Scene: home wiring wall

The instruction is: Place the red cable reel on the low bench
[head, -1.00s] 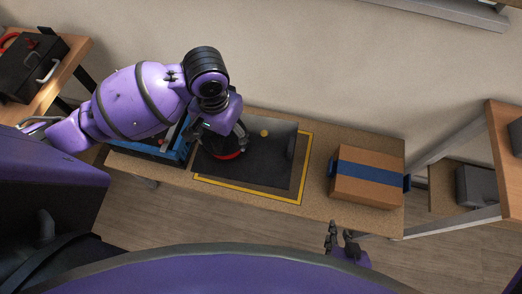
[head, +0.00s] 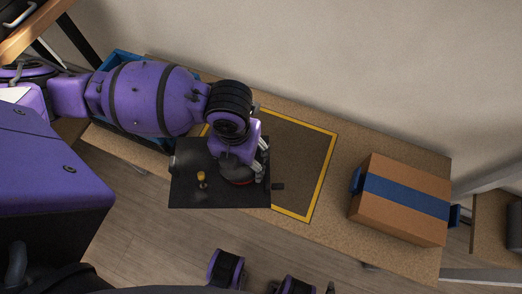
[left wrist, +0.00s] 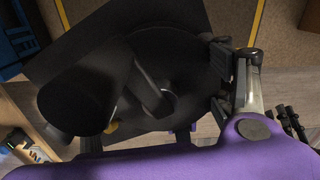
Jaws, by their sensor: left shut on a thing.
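The cable reel (head: 218,193) shows as a black, plate-like body with a yellow knob and a sliver of red under my gripper. My left gripper (head: 252,170) is shut on it. In the left wrist view the reel (left wrist: 165,60) shows a round black disc and a bar across it, beside my left gripper's fingers (left wrist: 236,85). The low bench (head: 345,150) has a speckled brown top with a yellow-outlined rectangle. The reel covers part of that outline and overhangs the bench's front edge in the picture; its height above the top is unclear. Dark right gripper fingers (left wrist: 290,120) show small in the left wrist view.
A cardboard box (head: 400,200) with a blue band stands at the bench's right end. A blue crate (head: 118,62) sits at the left end, partly behind my arm. Bare bench top lies between the outline and the box. A wall runs behind.

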